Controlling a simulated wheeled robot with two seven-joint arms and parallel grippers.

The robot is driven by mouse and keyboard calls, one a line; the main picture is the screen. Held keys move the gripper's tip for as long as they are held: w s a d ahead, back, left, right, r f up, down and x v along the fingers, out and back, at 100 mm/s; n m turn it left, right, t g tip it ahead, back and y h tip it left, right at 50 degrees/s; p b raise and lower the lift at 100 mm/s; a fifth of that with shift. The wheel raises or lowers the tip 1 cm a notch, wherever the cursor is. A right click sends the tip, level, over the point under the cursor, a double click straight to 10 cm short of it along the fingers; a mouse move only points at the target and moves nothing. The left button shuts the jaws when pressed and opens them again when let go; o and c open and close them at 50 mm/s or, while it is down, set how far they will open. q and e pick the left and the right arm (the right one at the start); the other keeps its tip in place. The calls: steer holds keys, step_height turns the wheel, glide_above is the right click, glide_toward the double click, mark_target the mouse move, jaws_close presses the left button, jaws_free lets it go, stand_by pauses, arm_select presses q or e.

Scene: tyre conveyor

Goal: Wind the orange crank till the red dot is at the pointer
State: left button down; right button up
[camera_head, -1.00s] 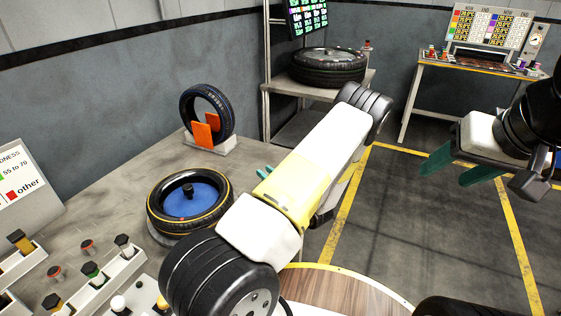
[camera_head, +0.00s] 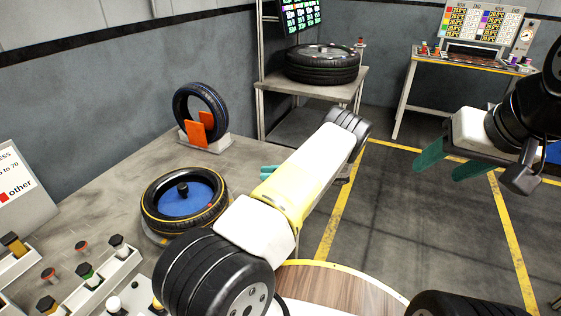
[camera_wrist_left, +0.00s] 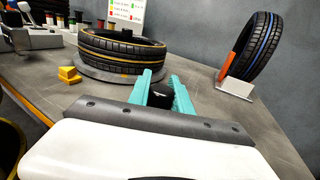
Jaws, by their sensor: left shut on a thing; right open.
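A tyre with a blue centre (camera_head: 157,214) lies flat on a round turntable on the grey bench, left of my left arm. A small red dot (camera_head: 210,205) shows at the right of its blue centre. My left gripper (camera_head: 268,172) is right of the tyre, its teal fingers partly hidden by my arm. In the left wrist view the fingers are shut on a black knob (camera_wrist_left: 161,94); no orange crank arm is visible below it. A yellow wedge block (camera_wrist_left: 69,74) sits beside the turntable; I cannot tell whether it is the pointer. My right gripper (camera_head: 448,166) is open and empty.
An upright tyre (camera_head: 201,108) with orange plates (camera_head: 195,133) stands on the bench behind. Racks with coloured knobs (camera_head: 88,276) are at the lower left. A shelf with another tyre (camera_head: 322,65) and a side table (camera_head: 465,62) stand further back.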

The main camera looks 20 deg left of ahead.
arm_select(q)
steer(key=shift+w+d+n+g+h, duration=0.1)
steer(key=shift+n+g+h, duration=0.2)
steer(key=shift+n+g, duration=0.45)
steer(key=shift+g, duration=0.35)
steer(key=shift+r, duration=0.1)
steer(key=c, duration=1.2)
jaws_free()
steer(key=shift+o, duration=0.2)
steer(key=shift+d, duration=0.1)
steer(key=shift+v, duration=3.85)
